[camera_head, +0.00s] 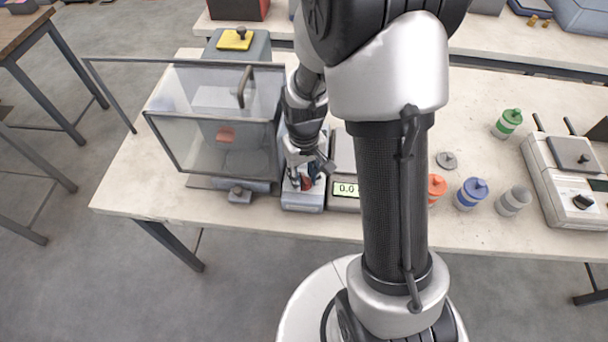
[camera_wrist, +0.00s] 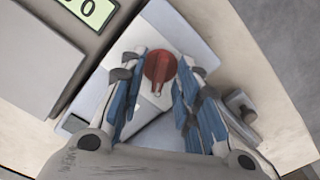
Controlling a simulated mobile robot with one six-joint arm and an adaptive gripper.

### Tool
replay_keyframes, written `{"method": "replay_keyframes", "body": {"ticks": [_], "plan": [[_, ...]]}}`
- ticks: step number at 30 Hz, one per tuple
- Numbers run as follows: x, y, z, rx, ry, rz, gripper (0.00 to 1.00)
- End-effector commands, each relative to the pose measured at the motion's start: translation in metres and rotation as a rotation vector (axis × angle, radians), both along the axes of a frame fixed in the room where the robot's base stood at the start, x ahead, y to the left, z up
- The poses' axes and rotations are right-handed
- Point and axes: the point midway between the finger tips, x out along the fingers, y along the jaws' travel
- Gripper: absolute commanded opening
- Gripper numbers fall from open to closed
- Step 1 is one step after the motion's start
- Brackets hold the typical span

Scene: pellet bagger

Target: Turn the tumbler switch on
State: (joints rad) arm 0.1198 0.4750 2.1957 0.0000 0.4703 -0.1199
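A round red switch knob (camera_wrist: 160,68) with a small pointer sits on a white plate on a small light-grey box. In the head view the red knob (camera_head: 306,184) shows partly behind my fingers, on the box (camera_head: 303,204) at the table's front edge. My gripper (camera_wrist: 165,66) is above the box, its blue-padded fingers spread apart, one on each side of the knob. I cannot tell whether the pads touch it. In the head view my gripper (camera_head: 307,170) points down at the box. No switch markings are readable.
A clear-walled enclosure (camera_head: 215,115) stands left of the box. A scale with a lit display (camera_head: 347,189) is close on the right. A small grey knob (camera_wrist: 240,102) sits near my right finger. Orange, blue, grey and green jars stand farther right.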

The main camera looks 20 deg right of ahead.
Motion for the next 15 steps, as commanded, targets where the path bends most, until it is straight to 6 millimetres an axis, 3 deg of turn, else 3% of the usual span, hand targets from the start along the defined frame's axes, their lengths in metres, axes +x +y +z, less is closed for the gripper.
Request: {"method": "replay_keyframes", "body": {"ticks": [4,15], "plan": [[-0.0001,0.0000,0.0003,0.000,0.000,0.000,0.29],[-0.0001,0.0000,0.0005,0.000,0.000,0.000,0.04]]}}
